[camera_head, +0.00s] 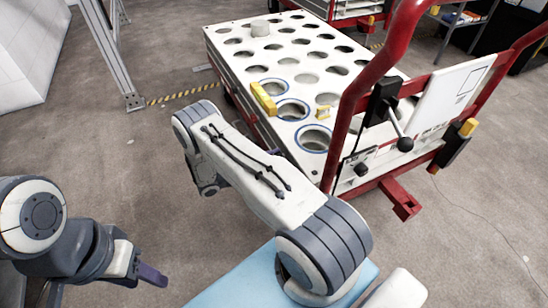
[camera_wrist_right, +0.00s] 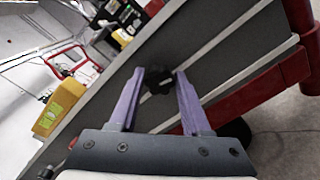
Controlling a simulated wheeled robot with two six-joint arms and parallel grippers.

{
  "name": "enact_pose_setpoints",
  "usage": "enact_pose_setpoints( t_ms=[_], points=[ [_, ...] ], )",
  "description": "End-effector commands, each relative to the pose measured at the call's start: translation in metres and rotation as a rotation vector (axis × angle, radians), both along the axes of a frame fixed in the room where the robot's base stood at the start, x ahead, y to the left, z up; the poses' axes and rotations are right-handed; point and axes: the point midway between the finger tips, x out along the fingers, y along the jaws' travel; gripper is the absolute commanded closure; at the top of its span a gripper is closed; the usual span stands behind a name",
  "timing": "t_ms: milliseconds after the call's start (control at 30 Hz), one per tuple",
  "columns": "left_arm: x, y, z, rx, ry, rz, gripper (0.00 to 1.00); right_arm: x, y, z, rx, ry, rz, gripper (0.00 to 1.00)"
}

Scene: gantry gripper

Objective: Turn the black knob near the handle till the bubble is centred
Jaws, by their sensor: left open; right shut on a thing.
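In the right wrist view, a black lobed knob (camera_wrist_right: 158,80) sits on a dark grey panel between the purple fingers of my right gripper (camera_wrist_right: 160,76), which is shut on it. In the head view that gripper is hidden behind my own arm. Another black knob (camera_head: 361,169) shows there on the panel below the red handle (camera_head: 346,110). No bubble can be made out. My left gripper (camera_head: 150,275) is open and empty at lower left, away from the cart.
A black ball-ended lever (camera_head: 404,144) and a white board (camera_head: 455,90) are by the handle. A metal post (camera_head: 115,60) stands left. Grey floor at left is clear.

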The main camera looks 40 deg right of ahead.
Motion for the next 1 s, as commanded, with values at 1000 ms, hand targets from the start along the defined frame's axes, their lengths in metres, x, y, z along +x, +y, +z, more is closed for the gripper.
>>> enact_pose_setpoints(
  t_ms=[1000],
  points=[
    [0.0,0.0,0.016,0.0,0.0,0.0,0.5,-0.001,0.001,-0.003,-0.175,-0.737,0.001,1.0]
  ],
)
